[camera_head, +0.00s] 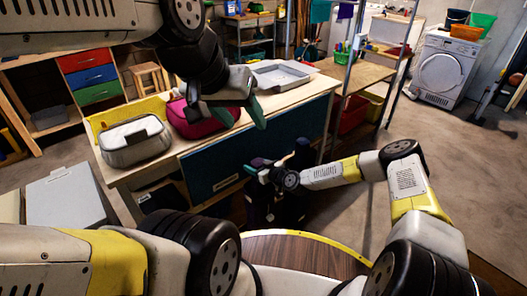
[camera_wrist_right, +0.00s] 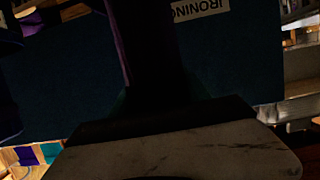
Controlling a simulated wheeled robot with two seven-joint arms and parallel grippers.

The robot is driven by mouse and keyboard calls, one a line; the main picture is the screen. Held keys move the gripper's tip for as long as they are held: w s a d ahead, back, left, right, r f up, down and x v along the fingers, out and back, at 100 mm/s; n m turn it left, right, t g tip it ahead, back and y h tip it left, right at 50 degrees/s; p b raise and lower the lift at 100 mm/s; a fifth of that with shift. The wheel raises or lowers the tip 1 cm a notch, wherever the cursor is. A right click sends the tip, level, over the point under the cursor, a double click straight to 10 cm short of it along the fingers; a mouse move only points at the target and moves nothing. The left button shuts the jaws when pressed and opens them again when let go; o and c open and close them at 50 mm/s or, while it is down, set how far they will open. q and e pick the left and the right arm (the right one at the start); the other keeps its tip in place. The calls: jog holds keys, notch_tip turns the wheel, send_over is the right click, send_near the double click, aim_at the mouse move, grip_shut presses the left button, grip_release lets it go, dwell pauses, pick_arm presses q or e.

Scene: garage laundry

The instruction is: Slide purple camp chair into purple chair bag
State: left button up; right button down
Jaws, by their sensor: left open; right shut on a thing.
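A dark, upright bundle with purple parts (camera_head: 261,207) stands low in front of the workbench in the head view. It is too dark to tell the camp chair from the chair bag there. My right gripper (camera_head: 270,170) is at its top, shut on a dark purple thing (camera_wrist_right: 121,48), whose purple edge shows in the right wrist view. Its fingertips are mostly hidden. My left gripper (camera_head: 228,105) is open and empty, with green fingers, above the benchtop by a magenta soft case (camera_head: 187,127).
The workbench (camera_head: 300,98) also carries a grey lidded container (camera_head: 135,143) and a grey tray (camera_head: 279,74). A dark blue panel labelled ironing (camera_wrist_right: 60,85) fills its front, close behind my right gripper. Concrete floor (camera_head: 345,215) is open to the right.

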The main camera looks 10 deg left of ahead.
jog(key=shift+r, duration=0.15)
jog(key=shift+f, duration=0.3)
jog(key=shift+c, duration=2.2)
grip_release()
jog(key=shift+s+f, duration=0.1)
jog(key=shift+f, duration=0.15)
jog(key=v, duration=0.7)
jog(key=shift+s+d+r, duration=0.15)
jog(key=shift+d+r, duration=0.05)
jog(key=shift+d, duration=0.05)
